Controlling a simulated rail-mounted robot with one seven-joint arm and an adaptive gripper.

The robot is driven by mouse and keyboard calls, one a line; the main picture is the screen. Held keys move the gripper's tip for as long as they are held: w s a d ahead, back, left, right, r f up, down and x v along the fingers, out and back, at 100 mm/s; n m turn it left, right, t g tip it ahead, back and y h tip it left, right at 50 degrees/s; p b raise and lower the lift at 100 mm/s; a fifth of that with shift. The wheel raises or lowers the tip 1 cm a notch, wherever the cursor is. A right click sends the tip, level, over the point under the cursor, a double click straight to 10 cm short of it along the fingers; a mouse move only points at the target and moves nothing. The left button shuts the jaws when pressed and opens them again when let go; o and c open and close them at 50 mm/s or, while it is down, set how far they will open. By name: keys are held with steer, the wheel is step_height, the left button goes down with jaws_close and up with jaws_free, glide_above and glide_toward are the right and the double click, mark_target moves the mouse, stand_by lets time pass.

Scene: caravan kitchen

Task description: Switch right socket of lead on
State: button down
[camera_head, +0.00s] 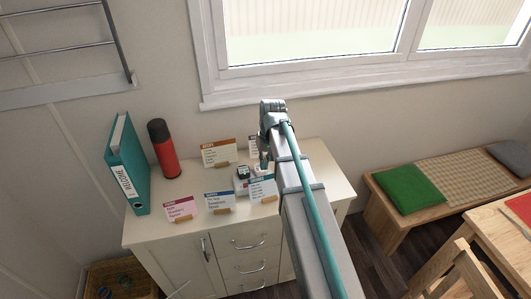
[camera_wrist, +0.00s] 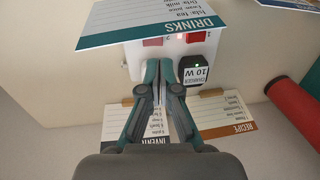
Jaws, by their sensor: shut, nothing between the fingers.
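The white socket lead (camera_wrist: 133,62) lies on the cabinet top, partly covered by a drinks card in the wrist view. It has two red switches there: one (camera_wrist: 152,42) at the left, partly under the card, and one (camera_wrist: 196,38) at the right with a bright spot near it. A black charger marked 10 W (camera_wrist: 192,72) is plugged in below the right-hand one. My gripper (camera_wrist: 170,68) is shut and empty, fingertips over the lead beside the charger; contact cannot be told.
Several cards stand around the lead, including the drinks card (camera_wrist: 150,22), a recipe card (camera_head: 219,152) and a pink-headed card (camera_head: 180,208). A red flask (camera_head: 164,150) and a teal binder (camera_head: 128,165) stand at the left. The window sill (camera_head: 350,84) is behind.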

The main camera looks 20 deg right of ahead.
steer(key=shift+a+f+p, duration=0.2)
steer(key=shift+f+p, duration=0.3)
steer(key=shift+f, duration=1.15)
steer(key=shift+a+f+p, duration=0.2)
steer(key=shift+f+p, duration=0.25)
steer(key=shift+f, duration=1.15)
steer(key=shift+d, duration=0.1)
